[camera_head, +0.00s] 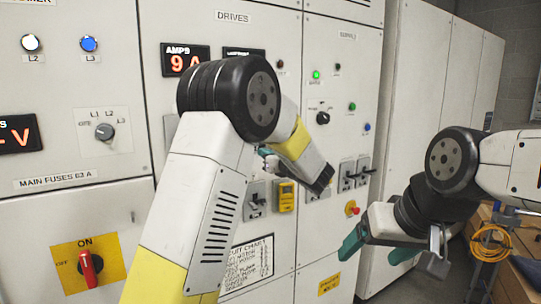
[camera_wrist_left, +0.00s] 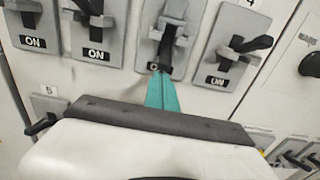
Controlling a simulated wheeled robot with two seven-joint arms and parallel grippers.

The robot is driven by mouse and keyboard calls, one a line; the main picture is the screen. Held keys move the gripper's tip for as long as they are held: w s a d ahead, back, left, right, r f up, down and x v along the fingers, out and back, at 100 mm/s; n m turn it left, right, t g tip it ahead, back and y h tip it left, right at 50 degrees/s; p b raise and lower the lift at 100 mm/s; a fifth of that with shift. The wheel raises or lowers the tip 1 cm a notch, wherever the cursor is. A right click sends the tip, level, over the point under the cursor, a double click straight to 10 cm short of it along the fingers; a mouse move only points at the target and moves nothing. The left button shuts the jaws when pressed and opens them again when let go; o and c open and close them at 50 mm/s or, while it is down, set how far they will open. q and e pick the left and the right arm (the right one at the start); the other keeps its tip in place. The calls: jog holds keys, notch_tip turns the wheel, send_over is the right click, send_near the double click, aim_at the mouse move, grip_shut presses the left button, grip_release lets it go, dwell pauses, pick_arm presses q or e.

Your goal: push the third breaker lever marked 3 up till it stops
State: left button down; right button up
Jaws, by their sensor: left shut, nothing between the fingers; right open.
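The third breaker (camera_wrist_left: 181,10), left of the one marked 4 (camera_wrist_left: 237,18), is a grey plate with a black lever (camera_wrist_left: 168,42) in the left wrist view. Its own number is out of view. The lever hangs down over the label, of which only an "O" shows. My left gripper (camera_wrist_left: 164,80) is shut and empty, with its teal fingertips just below this lever; I cannot tell whether they touch. My right gripper (camera_head: 380,250) is open and empty, away from the breakers.
Two neighbouring breakers (camera_wrist_left: 97,52) to the left and breaker 4 on the right show "ON" labels. A breaker marked 5 (camera_wrist_left: 50,104) sits below left. In the head view, a red emergency button (camera_head: 352,209) and a yellow meter (camera_head: 287,196) are close by. Orange cable (camera_head: 490,240) lies right.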

pick_arm(q)
jog(key=shift+r, duration=0.45)
dwell(0.4)
jog(key=shift+f, duration=1)
jog(key=v, duration=0.7)
